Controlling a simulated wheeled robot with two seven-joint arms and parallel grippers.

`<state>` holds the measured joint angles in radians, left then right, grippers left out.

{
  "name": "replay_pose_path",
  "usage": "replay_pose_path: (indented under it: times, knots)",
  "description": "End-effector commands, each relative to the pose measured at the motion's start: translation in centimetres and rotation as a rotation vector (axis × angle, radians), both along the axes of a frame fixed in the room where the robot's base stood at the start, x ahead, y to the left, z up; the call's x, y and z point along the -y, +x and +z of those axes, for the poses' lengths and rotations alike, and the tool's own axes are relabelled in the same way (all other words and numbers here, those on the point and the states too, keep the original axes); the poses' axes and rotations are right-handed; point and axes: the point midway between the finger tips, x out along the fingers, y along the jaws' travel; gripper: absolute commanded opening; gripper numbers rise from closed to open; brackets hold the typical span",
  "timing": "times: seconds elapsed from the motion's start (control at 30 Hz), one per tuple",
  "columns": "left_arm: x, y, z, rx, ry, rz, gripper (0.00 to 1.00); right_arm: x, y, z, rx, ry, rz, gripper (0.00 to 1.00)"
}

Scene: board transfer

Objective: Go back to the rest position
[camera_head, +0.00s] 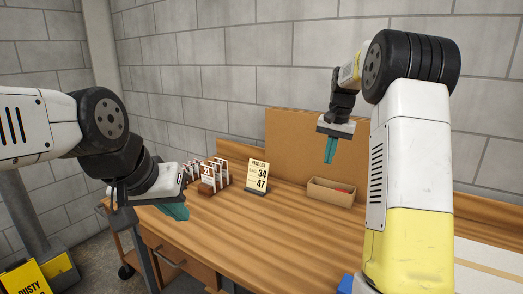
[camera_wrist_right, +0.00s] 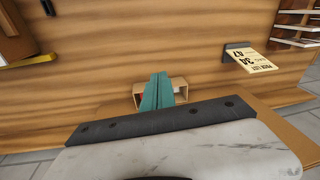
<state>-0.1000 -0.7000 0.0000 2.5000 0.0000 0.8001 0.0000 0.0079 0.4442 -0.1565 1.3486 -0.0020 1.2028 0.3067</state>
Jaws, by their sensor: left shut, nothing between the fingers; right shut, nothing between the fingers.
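My left gripper (camera_head: 174,211) is at the left end of the wooden table, its teal fingers together and empty, low over the table's left edge. My right gripper (camera_head: 330,150) hangs above the back of the table, in front of the brown board and above the small box. Its teal fingers point down and are together with nothing between them. In the right wrist view the right gripper's fingers (camera_wrist_right: 157,92) overlap the small box, hiding part of it.
The wooden table (camera_head: 240,235) has a clear middle. A small cardboard box (camera_head: 320,195) holds something red. A pick list sign (camera_head: 258,174) reads 34 and 47. Numbered cards (camera_head: 208,173) stand in holders at the left. A brown board (camera_head: 290,140) stands at the back. A blue object (camera_head: 346,284) shows at the front.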

Motion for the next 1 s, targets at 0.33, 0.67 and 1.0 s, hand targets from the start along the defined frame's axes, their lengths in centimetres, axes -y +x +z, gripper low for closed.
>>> replay_pose_path:
  times: [0.33,0.67,1.0]
  knots:
    - [0.0,0.0,0.0,0.0,0.0,0.0,0.0,-5.1,-14.3,7.3,0.207,0.025,0.208,0.0]
    - [0.0,0.0,0.0,0.0,0.0,0.0,0.0,-9.2,-28.1,6.0,0.39,-0.013,0.402,0.0]
    - [0.0,0.0,0.0,0.0,0.0,0.0,0.0,-10.5,-33.2,3.2,0.462,-0.047,0.482,0.0]
